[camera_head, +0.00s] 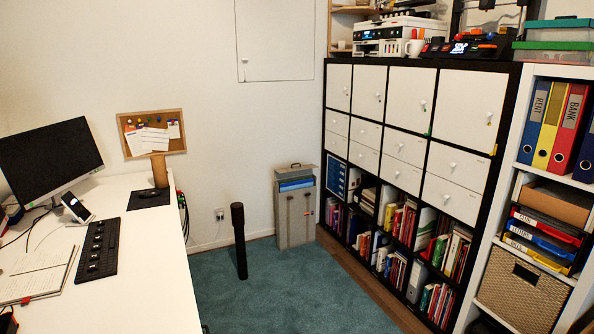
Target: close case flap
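A grey case (295,218) stands upright on the floor against the back wall, left of the dark shelf unit. Its flap (295,172), with a small handle on top, appears raised at the back of the case. Blue contents (296,185) show between the flap and the case's front, so the case looks open. The exact angle of the flap is too small to tell.
A white desk (150,260) fills the left. The dark-framed shelf unit (425,150) lines the right. Carpet between them is mostly clear.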

